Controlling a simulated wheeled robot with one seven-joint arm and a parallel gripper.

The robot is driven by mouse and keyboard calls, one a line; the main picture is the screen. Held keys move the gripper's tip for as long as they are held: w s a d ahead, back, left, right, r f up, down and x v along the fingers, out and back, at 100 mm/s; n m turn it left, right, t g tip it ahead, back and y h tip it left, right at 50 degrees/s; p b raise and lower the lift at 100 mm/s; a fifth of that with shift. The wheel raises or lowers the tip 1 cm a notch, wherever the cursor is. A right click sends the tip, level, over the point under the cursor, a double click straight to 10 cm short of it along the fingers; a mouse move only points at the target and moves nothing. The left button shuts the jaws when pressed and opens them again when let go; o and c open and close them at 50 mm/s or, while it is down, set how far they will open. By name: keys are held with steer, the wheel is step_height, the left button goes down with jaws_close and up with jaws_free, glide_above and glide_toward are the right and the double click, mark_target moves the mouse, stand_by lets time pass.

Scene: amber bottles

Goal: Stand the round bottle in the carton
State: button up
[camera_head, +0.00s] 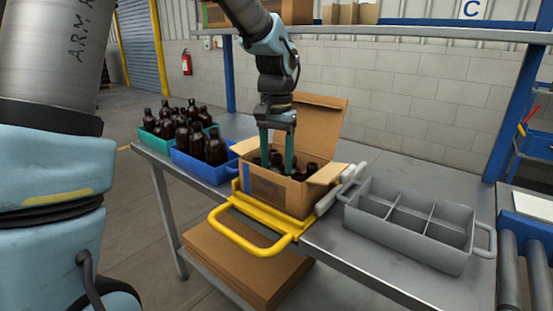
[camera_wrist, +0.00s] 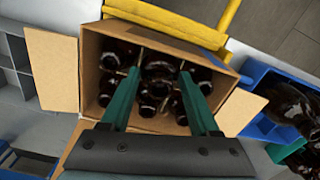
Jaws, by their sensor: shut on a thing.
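The open cardboard carton (camera_head: 272,192) stands on the table in a yellow frame, flaps up, with several dark amber bottles inside. My gripper (camera_head: 276,168) reaches down into it from above. In the wrist view, the teal fingers of my gripper (camera_wrist: 159,76) are shut on a dark round bottle (camera_wrist: 158,88) among the others in the carton (camera_wrist: 88,72). The bottle looks upright. Its base is hidden, so I cannot tell whether it touches the carton floor.
A blue crate (camera_head: 203,172) and a green crate (camera_head: 150,124) with amber bottles stand left of the carton. An empty grey divided tote (camera_head: 408,232) is at the right. A yellow handle bar (camera_head: 250,249) sticks out in front. A shelf (camera_head: 400,32) spans above.

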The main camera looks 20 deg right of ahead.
steer(key=shift+f, duration=0.4)
steer(key=shift+f+b, duration=0.65)
steer(key=shift+f, duration=0.2)
steer(key=o, duration=1.5)
steer(key=shift+r, duration=0.15)
step_height(320, 180, up, 11)
steer(key=shift+f+b, duration=0.15)
steer(key=shift+b, duration=0.15)
steer(key=w+a+f+n+p, duration=0.1)
steer(key=a+f+n, duration=0.15)
steer(key=a, duration=0.65)
steer(key=w+a+f+n+p, duration=0.15)
steer(key=a+f, duration=0.25)
steer(key=a, duration=0.4)
steer(key=s+a+f+n, duration=0.1)
steer(key=s+a, duration=0.1)
steer(key=a, duration=0.2)
steer(key=s+a+f+n+t, duration=0.1)
steer(key=s+a+f+n, duration=0.1)
steer(key=a, duration=0.2)
steer(key=s+a+f+n+p, duration=0.1)
steer(key=s+a+f, duration=0.1)
steer(key=a, duration=0.3)
steer(key=shift+s+a+f+t, duration=0.1)
steer(key=shift+s+f+t, duration=0.15)
steer(key=shift+s+t, duration=0.05)
